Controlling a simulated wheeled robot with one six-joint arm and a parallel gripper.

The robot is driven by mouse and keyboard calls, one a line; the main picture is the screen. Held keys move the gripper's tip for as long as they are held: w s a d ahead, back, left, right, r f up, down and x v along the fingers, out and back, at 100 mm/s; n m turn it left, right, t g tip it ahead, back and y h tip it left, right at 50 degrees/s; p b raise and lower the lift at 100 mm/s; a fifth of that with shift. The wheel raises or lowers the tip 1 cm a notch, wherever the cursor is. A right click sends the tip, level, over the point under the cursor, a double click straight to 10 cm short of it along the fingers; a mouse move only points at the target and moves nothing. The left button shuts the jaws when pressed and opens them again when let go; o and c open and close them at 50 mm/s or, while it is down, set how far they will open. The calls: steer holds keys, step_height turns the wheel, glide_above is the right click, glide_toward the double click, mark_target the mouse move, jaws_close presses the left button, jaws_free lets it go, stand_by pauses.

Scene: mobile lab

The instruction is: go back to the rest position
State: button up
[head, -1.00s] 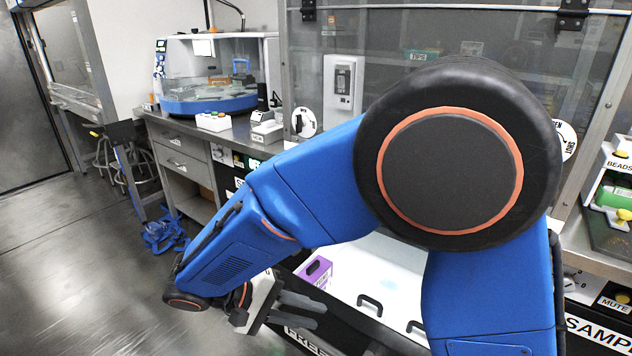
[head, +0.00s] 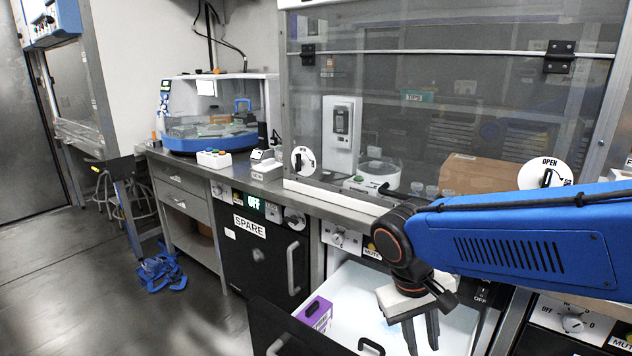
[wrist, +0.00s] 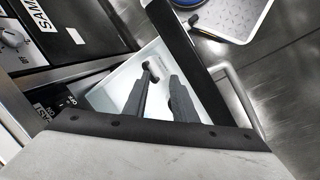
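My gripper (head: 421,332) hangs fingers down over the open white drawer (head: 345,282) in the head view. Its two dark fingers are apart with nothing between them. The wrist view also shows the spread fingers (wrist: 160,82) with the white drawer interior behind them. My blue arm reaches in from the right in the head view and covers part of the bench front.
A purple box (head: 316,313) sits in the drawer's left part. The drawer's black front (head: 290,335) juts into the aisle. A fume hood with a clear sash (head: 420,100) stands behind. Blue crumpled items (head: 161,271) lie on the floor at left.

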steer(key=s+d+r+m+t+y, duration=0.2)
steer(key=s+d+t, duration=0.3)
steer(key=d, duration=0.3)
steer(key=shift+s+d+r+y, duration=0.3)
steer(key=shift+s+y, duration=0.2)
steer(key=shift+s, duration=0.15)
